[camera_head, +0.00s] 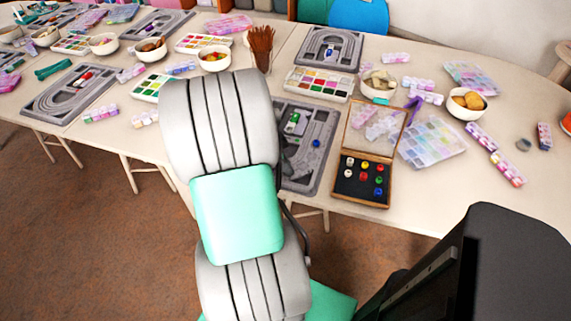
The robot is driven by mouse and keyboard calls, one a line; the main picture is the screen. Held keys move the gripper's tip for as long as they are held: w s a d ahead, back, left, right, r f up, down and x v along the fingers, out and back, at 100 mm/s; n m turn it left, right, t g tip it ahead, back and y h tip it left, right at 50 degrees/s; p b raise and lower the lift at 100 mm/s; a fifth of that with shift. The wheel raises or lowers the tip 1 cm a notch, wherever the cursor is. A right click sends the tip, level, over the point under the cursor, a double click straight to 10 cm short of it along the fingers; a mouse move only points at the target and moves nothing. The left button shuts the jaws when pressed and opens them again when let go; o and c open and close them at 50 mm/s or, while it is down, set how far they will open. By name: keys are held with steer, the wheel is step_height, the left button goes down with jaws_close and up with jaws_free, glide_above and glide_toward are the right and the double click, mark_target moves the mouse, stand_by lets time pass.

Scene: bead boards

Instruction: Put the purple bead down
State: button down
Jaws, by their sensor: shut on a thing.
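My arm rises through the middle of the picture and hides its own end, so my gripper is not visible. I see no bead that I can clearly call purple. A grey bead board (306,176) lies right of my arm, its left part hidden. On it are a small green-and-white piece (292,123) and a small bluish bead (316,143). An open wooden box (341,190) stands to its right, with several coloured beads in its dark tray, among them a red one (379,168).
Another grey board (330,36) lies behind, beside a paint-like palette (319,83). A brown cup of sticks (262,48), bowls (468,103) and clear bead cases (432,145) crowd the table. Bare table (440,195) shows at the right front.

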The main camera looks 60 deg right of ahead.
steer(key=shift+f, duration=0.25)
steer(key=c, duration=1.4)
jaws_free()
steer(key=shift+o, duration=0.5)
steer(key=shift+r+p, duration=0.3)
steer(key=shift+r, duration=0.05)
steer(key=v, duration=1.2)
steer(key=w+a+n+t, duration=0.2)
steer(key=w+a+n, duration=0.4)
steer(key=a+n, duration=0.25)
steer(key=w+a+n+t, duration=0.3)
steer(key=w+a+n, duration=0.3)
steer(key=a, duration=0.4)
steer(key=s+a+n+t+y, duration=0.1)
steer(key=s+a+n+y, duration=0.1)
steer(key=a+n, duration=1.1)
steer(key=a+y, duration=0.1)
steer(key=a, duration=0.1)
steer(key=shift+a+f+p, duration=0.25)
steer(key=shift+f+p, duration=0.1)
steer(key=shift+p, duration=0.05)
